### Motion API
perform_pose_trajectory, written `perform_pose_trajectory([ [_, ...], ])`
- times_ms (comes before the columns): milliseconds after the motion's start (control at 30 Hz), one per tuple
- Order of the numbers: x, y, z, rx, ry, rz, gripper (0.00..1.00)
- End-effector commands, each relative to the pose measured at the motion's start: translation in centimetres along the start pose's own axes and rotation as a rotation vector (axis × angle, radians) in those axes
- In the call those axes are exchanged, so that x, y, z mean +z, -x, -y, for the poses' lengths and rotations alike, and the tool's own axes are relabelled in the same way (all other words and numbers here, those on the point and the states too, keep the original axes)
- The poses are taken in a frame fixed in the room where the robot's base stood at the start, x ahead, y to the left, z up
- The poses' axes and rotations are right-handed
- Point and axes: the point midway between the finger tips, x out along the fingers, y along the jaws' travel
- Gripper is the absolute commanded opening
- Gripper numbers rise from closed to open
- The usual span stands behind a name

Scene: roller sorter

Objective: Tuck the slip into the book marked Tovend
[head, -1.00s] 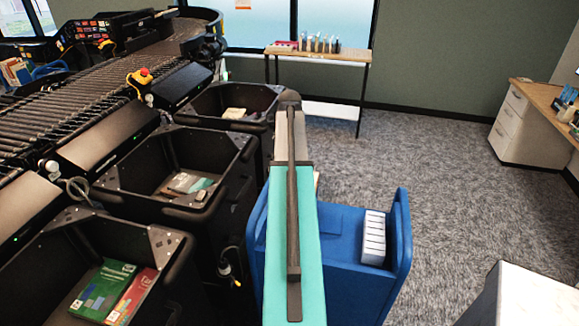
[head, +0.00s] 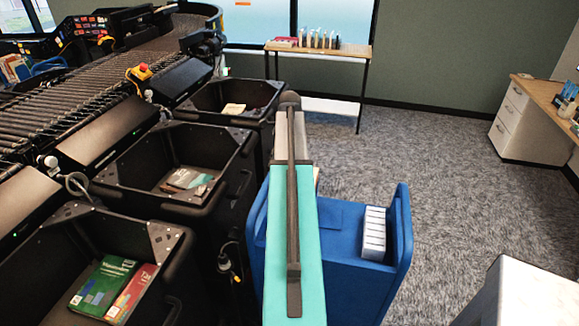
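My gripper is not in view. In the nearest black bin (head: 165,240), a green book (head: 103,285) and a red book (head: 132,290) lie face up side by side. Their cover lettering is too small to read surely. In the middle bin (head: 235,150), a few flat books (head: 186,180) lie overlapping. In the far bin a pale book (head: 233,109) lies flat. I cannot make out the name Tovend on any book. I cannot identify a slip. A teal and grey part of mine hides the middle of the view.
A blue cart (head: 345,270) holding a white slotted block (head: 374,232) stands right of the bins. A roller conveyor (head: 90,95) runs behind them. A wall table (head: 330,50) bears upright items. A desk (head: 545,105) and a white-topped unit (head: 530,295) stand right. Carpet between is clear.

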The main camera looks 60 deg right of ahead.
Motion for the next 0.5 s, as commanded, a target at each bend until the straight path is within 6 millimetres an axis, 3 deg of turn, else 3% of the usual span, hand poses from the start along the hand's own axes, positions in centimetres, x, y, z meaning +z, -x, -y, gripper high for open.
perform_pose_trajectory([
  [367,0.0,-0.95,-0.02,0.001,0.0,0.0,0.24],
  [400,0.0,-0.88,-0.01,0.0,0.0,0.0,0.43],
  [500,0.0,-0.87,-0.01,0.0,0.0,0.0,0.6],
])
